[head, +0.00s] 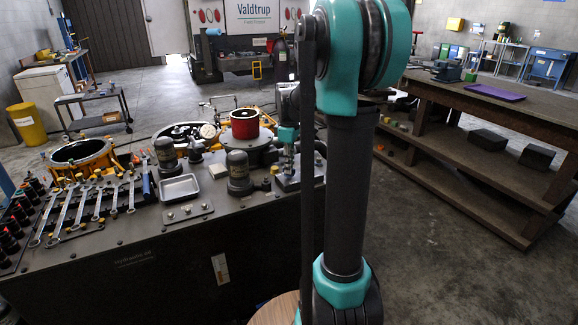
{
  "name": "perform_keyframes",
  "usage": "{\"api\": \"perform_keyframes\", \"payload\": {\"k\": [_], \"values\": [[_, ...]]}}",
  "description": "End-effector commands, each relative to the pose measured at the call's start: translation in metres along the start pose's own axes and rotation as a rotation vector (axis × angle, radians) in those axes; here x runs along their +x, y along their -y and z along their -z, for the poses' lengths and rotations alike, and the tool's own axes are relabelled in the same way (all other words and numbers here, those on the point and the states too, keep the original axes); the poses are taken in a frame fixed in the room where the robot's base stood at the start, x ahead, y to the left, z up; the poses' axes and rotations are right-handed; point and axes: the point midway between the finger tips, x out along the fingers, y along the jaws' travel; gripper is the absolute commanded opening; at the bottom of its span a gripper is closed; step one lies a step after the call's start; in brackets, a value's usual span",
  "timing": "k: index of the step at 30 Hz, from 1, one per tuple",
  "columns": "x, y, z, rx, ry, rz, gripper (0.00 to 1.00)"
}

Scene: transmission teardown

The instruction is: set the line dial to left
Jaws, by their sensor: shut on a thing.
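My gripper (288,152) shows small at the back right of the dark workbench, just left of my large teal and black arm. It points down, shut on what looks like the line dial, over a small dark plate (288,184) on the bench. The fingers and the unit under them are small and dark. The dial's face and the way it points cannot be made out.
The bench top (150,228) holds a row of wrenches (96,205), a metal tray (179,188), dark cylindrical parts (238,170), a red-topped housing (245,125) and an orange ring housing (83,155). A wooden shelf table (470,110) stands right, with open floor between.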

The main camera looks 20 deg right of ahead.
Motion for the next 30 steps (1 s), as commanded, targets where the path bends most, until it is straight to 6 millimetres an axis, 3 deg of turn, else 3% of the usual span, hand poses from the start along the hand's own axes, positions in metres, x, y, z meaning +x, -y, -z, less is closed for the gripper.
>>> {"api": "perform_keyframes", "payload": {"k": [10,11,16,25,30], "values": [[0.000,0.000,0.000,-0.003,0.000,-0.001,0.00],[0.000,0.000,0.000,-0.003,0.000,-0.001,0.12],[0.000,0.000,0.000,-0.003,0.000,-0.001,0.32],[-0.001,0.000,0.000,-0.002,0.000,0.000,0.32],[-0.016,0.000,0.000,-0.002,0.000,0.000,0.32]]}}
